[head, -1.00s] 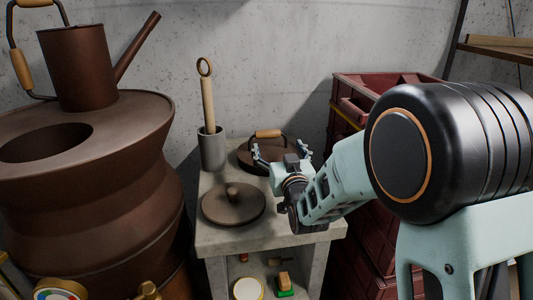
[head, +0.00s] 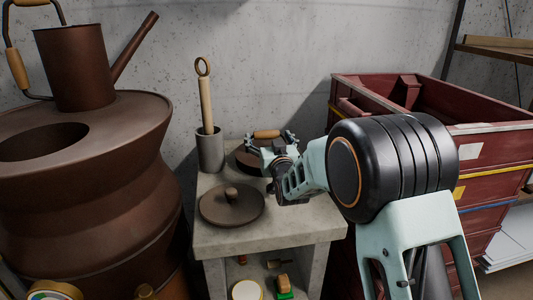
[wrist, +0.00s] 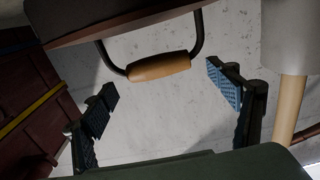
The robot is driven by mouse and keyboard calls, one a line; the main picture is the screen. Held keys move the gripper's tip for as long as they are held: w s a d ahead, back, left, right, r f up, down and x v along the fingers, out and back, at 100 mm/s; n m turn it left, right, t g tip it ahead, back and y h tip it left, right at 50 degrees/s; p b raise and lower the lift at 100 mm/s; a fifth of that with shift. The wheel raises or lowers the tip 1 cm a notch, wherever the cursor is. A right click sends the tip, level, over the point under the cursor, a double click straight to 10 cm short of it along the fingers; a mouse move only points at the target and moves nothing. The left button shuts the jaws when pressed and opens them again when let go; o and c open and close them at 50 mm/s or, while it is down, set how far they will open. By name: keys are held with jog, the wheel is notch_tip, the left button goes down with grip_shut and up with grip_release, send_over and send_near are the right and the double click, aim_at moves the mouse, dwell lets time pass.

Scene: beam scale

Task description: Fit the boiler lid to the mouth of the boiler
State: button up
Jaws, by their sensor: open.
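The brown boiler (head: 95,205) stands at the left, with its dark oval mouth (head: 42,142) uncovered in its top. A round brown lid with a wooden-gripped bail handle (head: 244,160) lies at the back of the concrete stand. A flat brown lid with a knob (head: 222,208) lies nearer the front; which one is the boiler lid I cannot tell. My gripper (head: 271,142) is open at the handled lid and partly hides it. In the wrist view, the wooden grip (wrist: 158,67) shows between my spread fingers (wrist: 165,98), with clear gaps on both sides.
A grey pot (head: 211,150) holding a ringed wooden rod stands left of the handled lid. A watering can (head: 75,68) stands on the boiler's top beside the mouth. Dark red crates (head: 480,160) stand right of the concrete stand (head: 270,232). Small items sit on its lower shelf.

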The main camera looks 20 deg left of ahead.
jog(key=shift+x, duration=0.8)
jog(key=shift+d, duration=0.1)
jog(key=c, duration=1.7)
jog(key=shift+r, duration=0.2)
jog(key=shift+c, duration=1)
